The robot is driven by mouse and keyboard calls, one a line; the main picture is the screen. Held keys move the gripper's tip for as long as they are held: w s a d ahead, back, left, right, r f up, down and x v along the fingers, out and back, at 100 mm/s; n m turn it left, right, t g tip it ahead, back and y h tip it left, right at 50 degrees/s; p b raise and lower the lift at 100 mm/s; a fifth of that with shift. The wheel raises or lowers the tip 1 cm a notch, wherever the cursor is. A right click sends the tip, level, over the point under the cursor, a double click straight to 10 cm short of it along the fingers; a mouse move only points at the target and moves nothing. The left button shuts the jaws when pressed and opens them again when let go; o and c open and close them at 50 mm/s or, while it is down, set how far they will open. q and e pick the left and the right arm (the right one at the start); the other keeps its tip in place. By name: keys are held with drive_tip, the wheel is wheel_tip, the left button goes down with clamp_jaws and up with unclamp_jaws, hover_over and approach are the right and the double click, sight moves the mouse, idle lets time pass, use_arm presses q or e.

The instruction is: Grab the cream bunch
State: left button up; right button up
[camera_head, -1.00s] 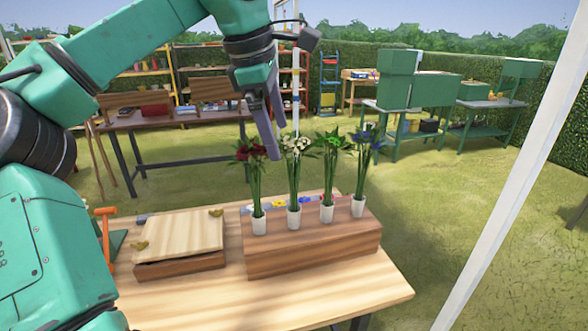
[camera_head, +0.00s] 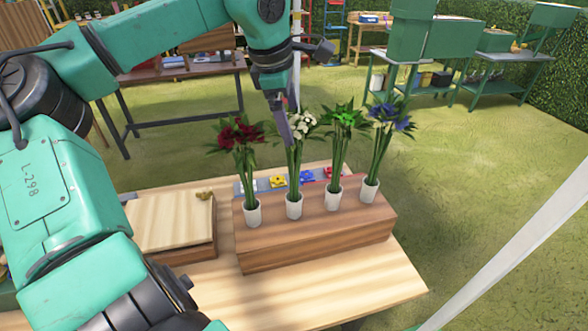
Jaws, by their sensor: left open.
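The cream bunch (camera_head: 296,160) has cream-white blooms on long green stems and stands upright in a white cup (camera_head: 294,205), second from the left on a wooden block (camera_head: 318,238). My left gripper (camera_head: 287,138) points down from above at the cream bunch, its fingers just beside the blooms and upper stems. It is open; I cannot tell whether it touches the stems, and its far finger is partly hidden. My right gripper is not in view.
A red bunch (camera_head: 241,140) stands close on the left, a green bunch (camera_head: 342,150) and a blue bunch (camera_head: 382,140) on the right. A wooden box (camera_head: 170,225) sits left of the block on the table (camera_head: 350,285). Small coloured flower pieces lie behind the block.

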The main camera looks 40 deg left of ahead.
sight(294, 133)
use_arm(q)
drive_tip(key=p+x, duration=0.1)
drive_tip(key=x, duration=0.3)
drive_tip(key=shift+s+d+f, duration=0.1)
drive_tip(key=shift+s+d, duration=0.05)
drive_tip(key=c, duration=0.8)
clamp_jaws()
